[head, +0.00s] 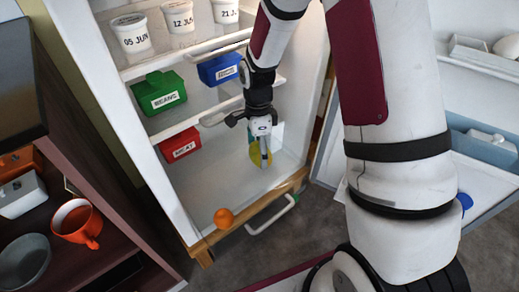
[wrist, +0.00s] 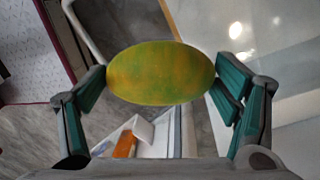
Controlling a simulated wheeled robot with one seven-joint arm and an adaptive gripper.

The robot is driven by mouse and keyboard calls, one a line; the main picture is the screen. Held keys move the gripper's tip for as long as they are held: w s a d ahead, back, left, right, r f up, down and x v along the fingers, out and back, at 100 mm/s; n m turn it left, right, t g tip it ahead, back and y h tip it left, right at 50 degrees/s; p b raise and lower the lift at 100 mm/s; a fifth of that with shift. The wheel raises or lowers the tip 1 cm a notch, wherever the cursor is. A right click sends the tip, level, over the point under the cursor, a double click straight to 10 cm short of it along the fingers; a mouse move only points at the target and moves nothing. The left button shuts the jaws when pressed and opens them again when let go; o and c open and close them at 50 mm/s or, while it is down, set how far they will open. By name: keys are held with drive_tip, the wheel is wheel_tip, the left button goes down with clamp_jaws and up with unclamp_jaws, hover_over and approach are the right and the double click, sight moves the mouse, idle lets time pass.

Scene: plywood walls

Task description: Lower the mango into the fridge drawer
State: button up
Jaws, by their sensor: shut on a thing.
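The mango is a yellow-green oval that spans the gap between my fingers in the wrist view (wrist: 160,73). In the head view the mango (head: 255,156) is partly hidden by my gripper (head: 263,158), which is shut on it and points down.
A white handle (head: 271,214) is in front of the drawer. An orange mug (head: 76,223) is in the left cabinet. The drawer's middle looks clear.

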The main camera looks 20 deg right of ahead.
drive_tip(key=shift+f, duration=0.1)
wheel_tip(320, 180, down, 12)
drive_tip(key=b, duration=0.8)
drive_tip(key=shift+f, duration=0.2)
idle(1.5)
drive_tip(key=shift+f+b, duration=0.6)
drive_tip(key=shift+f, duration=2.15)
idle(2.1)
